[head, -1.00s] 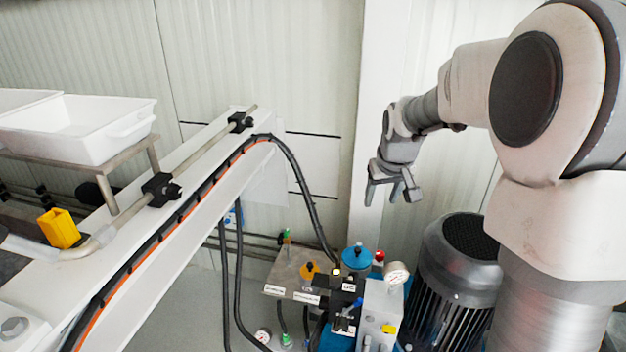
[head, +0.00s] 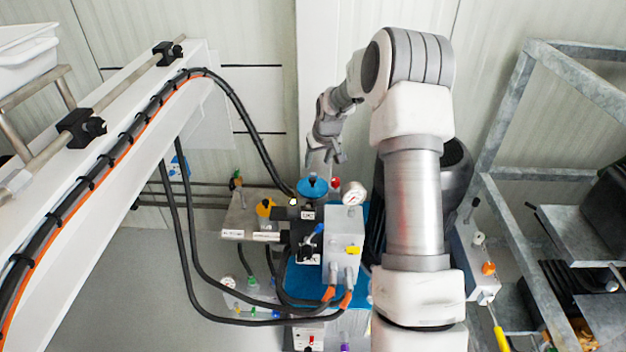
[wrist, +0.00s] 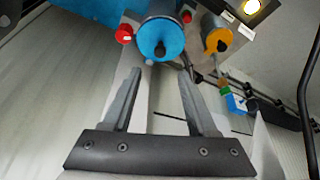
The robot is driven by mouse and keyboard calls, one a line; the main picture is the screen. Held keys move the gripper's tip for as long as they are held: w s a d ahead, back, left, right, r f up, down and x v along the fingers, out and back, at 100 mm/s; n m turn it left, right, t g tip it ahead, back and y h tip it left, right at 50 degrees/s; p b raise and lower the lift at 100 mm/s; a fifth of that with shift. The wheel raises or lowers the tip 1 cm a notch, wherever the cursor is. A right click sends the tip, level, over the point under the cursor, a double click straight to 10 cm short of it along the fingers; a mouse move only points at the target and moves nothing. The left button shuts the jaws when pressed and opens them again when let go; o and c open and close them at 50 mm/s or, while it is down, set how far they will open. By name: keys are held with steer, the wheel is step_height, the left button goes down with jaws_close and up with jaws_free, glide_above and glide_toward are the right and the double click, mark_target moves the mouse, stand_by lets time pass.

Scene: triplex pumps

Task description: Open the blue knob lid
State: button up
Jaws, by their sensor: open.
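The blue knob lid (head: 313,187) is a round blue disc with a black knob in its middle. It sits at the back of the pump unit. In the wrist view the blue lid (wrist: 161,39) shows at the top centre, its black knob facing me. My gripper (head: 325,157) is above and slightly behind the lid in the head view. In the wrist view my gripper (wrist: 160,72) has its two fingers spread wide and empty, pointing toward the lid. The fingertips appear apart from the lid; the exact gap cannot be told.
A red knob (head: 335,183) and a pressure gauge (head: 354,193) stand close right of the lid. An orange cap (head: 265,207) is to its left. A black hose (head: 257,133) arches down from the white beam (head: 110,135). A metal rack (head: 503,130) stands at right.

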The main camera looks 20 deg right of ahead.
mark_target(312, 178)
steer(key=b+x, duration=0.2)
steer(key=x, duration=0.8)
jaws_close()
stand_by(1.2)
